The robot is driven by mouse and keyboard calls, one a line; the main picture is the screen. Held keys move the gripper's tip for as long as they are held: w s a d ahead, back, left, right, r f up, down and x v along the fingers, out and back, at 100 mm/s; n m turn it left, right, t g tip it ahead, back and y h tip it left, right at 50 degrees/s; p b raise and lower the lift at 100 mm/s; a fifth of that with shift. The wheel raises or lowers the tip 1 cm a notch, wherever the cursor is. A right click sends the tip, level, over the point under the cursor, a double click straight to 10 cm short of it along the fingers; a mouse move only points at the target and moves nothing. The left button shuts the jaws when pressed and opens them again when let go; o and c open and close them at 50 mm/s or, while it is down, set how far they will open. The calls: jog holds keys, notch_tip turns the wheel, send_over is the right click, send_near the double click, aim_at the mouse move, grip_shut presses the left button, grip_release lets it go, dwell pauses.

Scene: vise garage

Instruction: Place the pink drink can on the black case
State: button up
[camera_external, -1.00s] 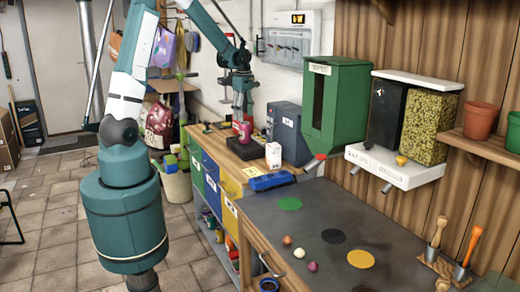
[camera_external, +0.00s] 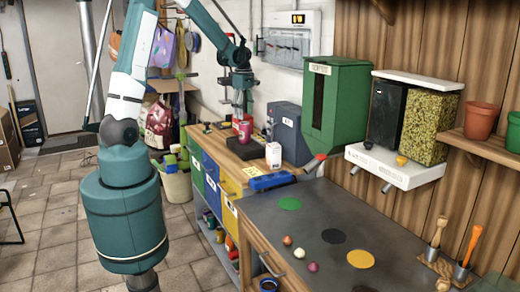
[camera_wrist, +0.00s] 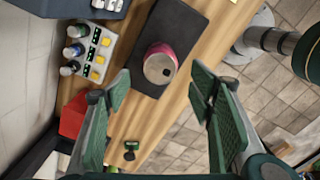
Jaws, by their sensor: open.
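The pink drink can (camera_wrist: 158,63) stands upright on the flat black case (camera_wrist: 178,27) in the wrist view, its metal top facing the camera. My gripper (camera_wrist: 160,77) is open, with one finger on each side of the can in the picture. Its fingertips look clear of the can. In the external view my gripper (camera_external: 241,112) is just above the can.
A panel with knobs and yellow buttons (camera_wrist: 92,50) lies left of the case. A red object (camera_wrist: 72,116) and a small dark tool (camera_wrist: 131,150) are nearby. A white carton (camera_external: 273,156) and blue-grey box (camera_external: 284,128) stand right of the can in the external view.

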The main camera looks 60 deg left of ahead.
jog(key=s+d+r+m+t, duration=0.2)
jog(key=s+d+r+m, duration=0.25)
jog(key=d+r, duration=0.4)
jog(key=s+d+r+m+t, duration=0.1)
jog(key=s+d+r+m, duration=0.4)
jog(key=d, duration=0.6)
jog(key=s+d+r+m+t, duration=0.2)
jog(key=s+d+m+t, duration=0.2)
jog(key=s+d+m, duration=1)
jog(key=shift+d, duration=0.3)
